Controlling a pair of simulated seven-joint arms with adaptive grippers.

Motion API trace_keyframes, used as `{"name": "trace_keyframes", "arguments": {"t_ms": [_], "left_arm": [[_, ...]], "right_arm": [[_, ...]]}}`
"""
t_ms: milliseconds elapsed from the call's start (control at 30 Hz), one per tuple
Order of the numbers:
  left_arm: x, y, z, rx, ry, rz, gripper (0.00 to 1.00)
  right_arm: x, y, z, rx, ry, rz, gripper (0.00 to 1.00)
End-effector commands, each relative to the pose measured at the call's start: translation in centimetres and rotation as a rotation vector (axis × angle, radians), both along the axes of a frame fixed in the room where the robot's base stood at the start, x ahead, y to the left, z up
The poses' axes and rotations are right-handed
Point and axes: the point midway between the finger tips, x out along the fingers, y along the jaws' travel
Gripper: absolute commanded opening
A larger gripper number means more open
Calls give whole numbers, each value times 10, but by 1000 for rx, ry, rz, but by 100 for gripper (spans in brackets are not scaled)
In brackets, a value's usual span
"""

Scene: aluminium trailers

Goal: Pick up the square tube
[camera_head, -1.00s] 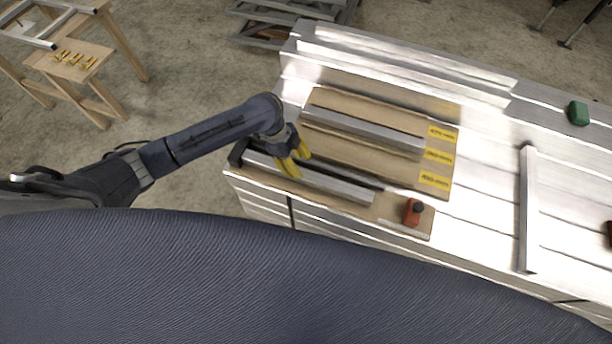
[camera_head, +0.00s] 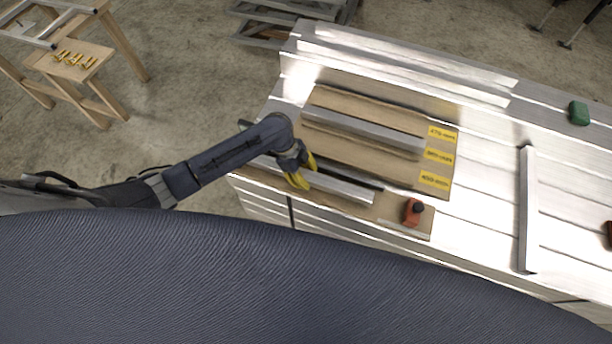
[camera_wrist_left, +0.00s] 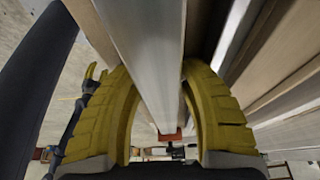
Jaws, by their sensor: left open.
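A square tube (camera_head: 345,190) of bare metal lies along the front edge of the metal bench, on a wooden board. My left gripper (camera_head: 304,172) is over this tube, left of its middle, with its yellow fingers pointing down. In the left wrist view the tube (camera_wrist_left: 150,60) runs between the two open yellow fingers (camera_wrist_left: 160,110), one on each side. The arm hides part of the tube's left end in the head view. Another square tube (camera_head: 362,131) lies on the board behind, and a third metal bar (camera_head: 527,210) lies at the right.
A board with several yellow labels (camera_head: 440,156) lies behind the front tube. An orange-red block with a black knob (camera_head: 412,212) stands beyond the tube's right end. A green object (camera_head: 578,113) sits at the far right. A wooden stand (camera_head: 75,60) is at the back left.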

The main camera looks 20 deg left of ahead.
Motion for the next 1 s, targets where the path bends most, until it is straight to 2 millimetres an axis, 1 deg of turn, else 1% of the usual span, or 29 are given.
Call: {"name": "trace_keyframes", "arguments": {"t_ms": [100, 133, 500, 533, 867, 1000], "left_arm": [[0, 0, 0, 0, 0, 0, 42], [0, 0, 0, 0, 0, 0, 44], [0, 0, 0, 0, 1, 0, 1], [0, 0, 0, 0, 1, 0, 0], [0, -1, 1, -1, 0, 0, 0], [-4, -2, 5, -1, -1, -3, 0]], "right_arm": [[0, 0, 0, 0, 0, 0, 50], [0, 0, 0, 0, 0, 0, 50], [0, 0, 0, 0, 0, 0, 50], [0, 0, 0, 0, 0, 0, 50], [0, 0, 0, 0, 0, 0, 50], [0, 0, 0, 0, 0, 0, 50]]}}
